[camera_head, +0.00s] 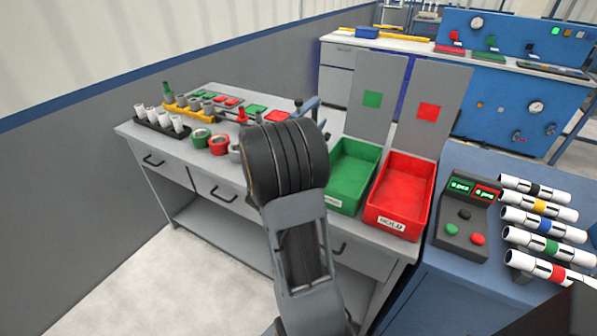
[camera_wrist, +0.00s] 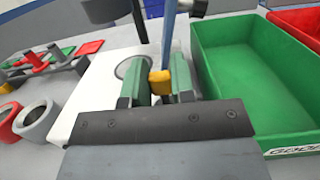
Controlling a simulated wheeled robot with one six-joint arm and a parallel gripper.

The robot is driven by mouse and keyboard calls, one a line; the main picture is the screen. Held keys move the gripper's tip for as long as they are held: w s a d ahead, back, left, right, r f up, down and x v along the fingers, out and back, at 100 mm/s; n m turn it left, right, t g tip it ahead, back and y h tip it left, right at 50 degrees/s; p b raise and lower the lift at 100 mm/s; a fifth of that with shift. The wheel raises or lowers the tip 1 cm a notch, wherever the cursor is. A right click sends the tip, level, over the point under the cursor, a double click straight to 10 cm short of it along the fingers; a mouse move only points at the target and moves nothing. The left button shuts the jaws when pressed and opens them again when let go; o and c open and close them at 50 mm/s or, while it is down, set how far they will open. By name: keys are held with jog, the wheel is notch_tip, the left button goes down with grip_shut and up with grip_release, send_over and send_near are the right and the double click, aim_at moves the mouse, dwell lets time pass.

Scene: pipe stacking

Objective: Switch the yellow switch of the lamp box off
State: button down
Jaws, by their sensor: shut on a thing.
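My gripper (camera_wrist: 160,88) shows in the wrist view, with its two green fingers closed on a small yellow piece (camera_wrist: 161,77), which looks like the yellow switch. The switch stands upright between the fingers, its lower part hidden by my gripper. In the head view my arm hides the gripper, the switch and the box. I cannot tell the switch's position or whether a lamp is lit.
A green bin (camera_head: 347,180) and a red bin (camera_head: 402,193) stand right of my arm. A blue upright bar (camera_wrist: 168,35) rises just behind the fingers. Red and grey rings (camera_wrist: 38,118) lie to the left. A button box (camera_head: 465,222) and several white pipes (camera_head: 540,222) are farther right.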

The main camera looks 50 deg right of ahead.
jog(key=h+b, duration=0.1)
jog(key=b, duration=0.1)
jog(key=a+f+h+b, duration=0.1)
jog(key=b, duration=0.2)
jog(key=shift+s+t+h, duration=0.15)
jog(key=shift+t+h, duration=0.25)
jog(key=shift+a+r+h+b, duration=0.25)
jog(key=shift+h+b, duration=0.35)
jog(key=shift+b, duration=0.5)
jog(key=shift+a, duration=0.1)
jog(key=c, duration=1)
grip_release()
jog(key=shift+o, duration=0.2)
jog(key=shift+s, duration=0.1)
jog(key=v, duration=1.4)
jog(key=shift+b, duration=0.35)
